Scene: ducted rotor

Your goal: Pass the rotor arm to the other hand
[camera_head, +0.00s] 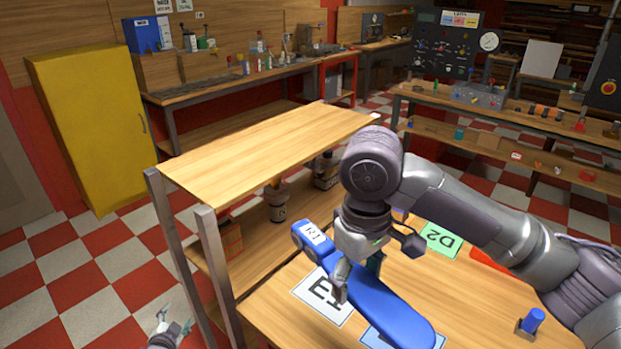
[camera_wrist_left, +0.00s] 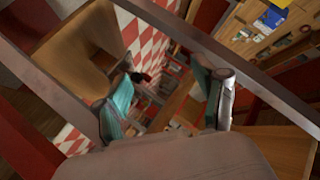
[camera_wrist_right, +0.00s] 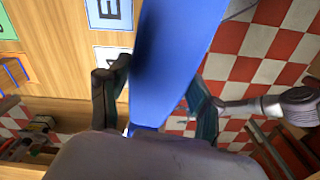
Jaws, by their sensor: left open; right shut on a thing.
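The blue rotor arm (camera_head: 387,306) carries a white label reading R1 at its far end. My right gripper (camera_head: 355,278) is shut on the rotor arm near its middle and holds it over the table; whether it touches the table I cannot tell. In the right wrist view the rotor arm (camera_wrist_right: 172,65) runs up between the two fingers (camera_wrist_right: 158,105). My left gripper (camera_head: 176,328) is open and empty at the lower left, over the checkered floor and well apart from the rotor arm. Its spread fingers also show in the left wrist view (camera_wrist_left: 168,100).
A blue peg block (camera_head: 531,321) sits at the right.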

